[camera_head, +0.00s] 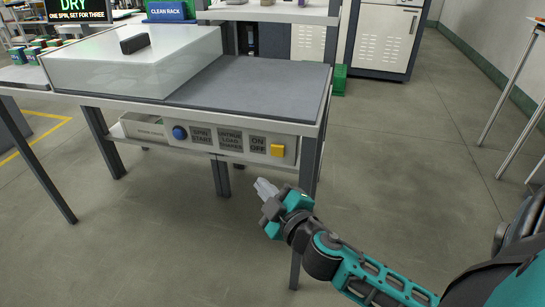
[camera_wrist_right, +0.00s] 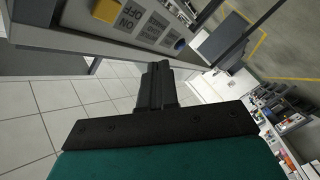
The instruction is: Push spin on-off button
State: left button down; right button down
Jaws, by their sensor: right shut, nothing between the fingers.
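The yellow square button (camera_head: 277,151) sits beside the "ON OFF" label (camera_head: 258,145) at the right end of the front panel under the bench. It also shows at the top of the right wrist view (camera_wrist_right: 106,10). A round blue button (camera_head: 180,133) is at the left, next to the "SPIN START" label (camera_head: 201,136). My right gripper (camera_head: 263,188) is shut and empty, below and slightly left of the yellow button in the head view, apart from the panel. In the right wrist view its fingers (camera_wrist_right: 155,85) point toward the panel. My left gripper is not in view.
The bench has a grey top (camera_head: 265,85) and a translucent cover (camera_head: 130,62) with a black handle. Its front right leg (camera_head: 305,200) stands close to my right gripper. A green bin (camera_head: 339,80) and a white cabinet (camera_head: 385,38) stand behind.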

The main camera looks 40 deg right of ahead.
aim_at(271, 150)
jog(key=shift+d, duration=0.15)
jog(key=shift+w+d, duration=1.45)
jog(key=shift+d, duration=0.2)
jog(key=shift+w+d, duration=1.45)
jog(key=shift+d, duration=0.15)
jog(key=shift+w+d, duration=0.25)
jog(key=shift+d, duration=0.05)
jog(key=shift+w+d, duration=0.3)
jog(key=shift+d, duration=0.1)
dwell(0.7)
jog(key=shift+s+a, duration=0.1)
jog(key=shift+a, duration=0.05)
jog(key=shift+s+a+p, duration=0.35)
jog(key=shift+s+a, duration=0.15)
